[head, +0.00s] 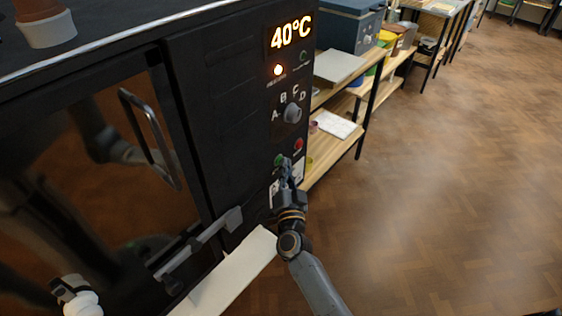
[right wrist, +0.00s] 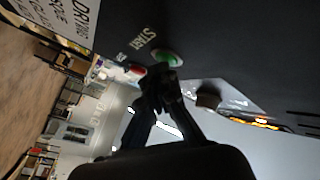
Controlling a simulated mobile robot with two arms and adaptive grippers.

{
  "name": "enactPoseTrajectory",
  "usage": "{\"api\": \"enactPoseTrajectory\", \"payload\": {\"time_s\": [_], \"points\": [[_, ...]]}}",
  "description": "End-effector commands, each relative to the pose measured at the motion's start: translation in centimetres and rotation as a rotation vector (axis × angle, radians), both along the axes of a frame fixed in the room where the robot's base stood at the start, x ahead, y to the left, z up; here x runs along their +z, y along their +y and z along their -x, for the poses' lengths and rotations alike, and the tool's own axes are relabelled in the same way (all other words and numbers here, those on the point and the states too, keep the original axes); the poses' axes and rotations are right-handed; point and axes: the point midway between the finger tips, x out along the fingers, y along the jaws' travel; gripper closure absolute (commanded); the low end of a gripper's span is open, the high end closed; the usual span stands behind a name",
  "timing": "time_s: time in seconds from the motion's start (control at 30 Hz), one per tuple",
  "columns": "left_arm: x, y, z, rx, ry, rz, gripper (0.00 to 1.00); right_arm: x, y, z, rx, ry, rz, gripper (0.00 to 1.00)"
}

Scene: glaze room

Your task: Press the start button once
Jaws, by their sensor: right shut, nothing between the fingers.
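The start button (right wrist: 167,57) is a round green button on a dark panel, with the word START beside it in the right wrist view. In the head view the green button (head: 280,160) is low on the black machine's control panel (head: 262,130). A red button (head: 298,144) sits up and right of it; it also shows in the right wrist view (right wrist: 138,70). My right gripper (head: 286,168) is shut and empty, its fingertips (right wrist: 163,80) close by the green button. I cannot tell whether they touch it.
The panel has a 40°C display (head: 291,32), a lit orange lamp (head: 278,70) and a knob (head: 292,113) marked A to D. A door handle (head: 150,135) stands out at left. Shelves (head: 340,145) stand behind right. The wooden floor (head: 450,190) at right is clear.

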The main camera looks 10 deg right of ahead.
Motion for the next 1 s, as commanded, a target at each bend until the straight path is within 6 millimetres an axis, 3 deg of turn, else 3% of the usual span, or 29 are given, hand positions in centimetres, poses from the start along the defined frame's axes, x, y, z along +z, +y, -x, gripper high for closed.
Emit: {"api": "enactPoseTrajectory", "payload": {"time_s": [1.0], "points": [[0.9,0.0,0.0,0.0,0.0,0.0,0.6,0.0,-1.2,1.7,0.0,0.001,0.001,1.0]]}}
